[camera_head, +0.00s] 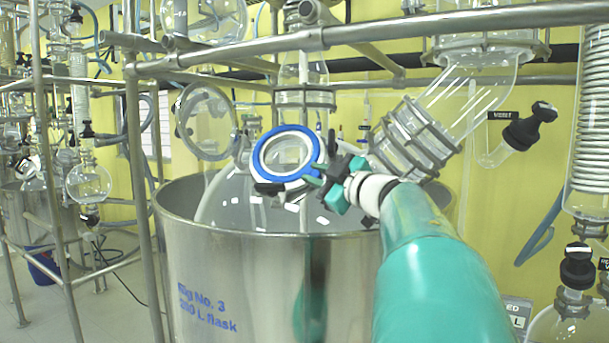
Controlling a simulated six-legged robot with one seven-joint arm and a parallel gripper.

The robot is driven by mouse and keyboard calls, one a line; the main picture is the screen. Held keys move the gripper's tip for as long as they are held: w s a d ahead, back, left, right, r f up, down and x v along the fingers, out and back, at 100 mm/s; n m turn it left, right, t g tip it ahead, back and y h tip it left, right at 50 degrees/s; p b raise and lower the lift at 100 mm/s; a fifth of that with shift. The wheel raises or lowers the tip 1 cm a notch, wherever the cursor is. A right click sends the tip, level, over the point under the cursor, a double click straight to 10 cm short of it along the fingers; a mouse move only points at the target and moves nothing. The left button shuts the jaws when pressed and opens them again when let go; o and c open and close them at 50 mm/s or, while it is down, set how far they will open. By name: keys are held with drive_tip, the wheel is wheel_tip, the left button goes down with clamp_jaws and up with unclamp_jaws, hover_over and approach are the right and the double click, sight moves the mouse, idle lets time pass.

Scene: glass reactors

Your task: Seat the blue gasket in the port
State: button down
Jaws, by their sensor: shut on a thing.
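The blue gasket (261,153) is a ring with a white inner band, near the middle of the view. It is tilted, with its face turned toward the camera, in front of the upper part of the glass flask (225,200). My gripper (316,181) is shut on its lower right edge. The port is largely hidden behind the ring; a dark clamp-like part (268,188) shows just below it. I cannot tell whether the gasket touches the port or is held in front of it.
The flask sits in a large steel vessel (230,270) with a raised rim. A round glass flange (206,121) stands left of the gasket. A clamped glass neck (412,135) rises to the right. Steel rails (400,27) cross above. A black-handled valve (527,127) is far right.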

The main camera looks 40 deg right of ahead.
drive_tip(key=c, duration=1.2)
unclamp_jaws()
drive_tip(key=shift+s+r, duration=0.1)
drive_tip(key=shift+r, duration=0.05)
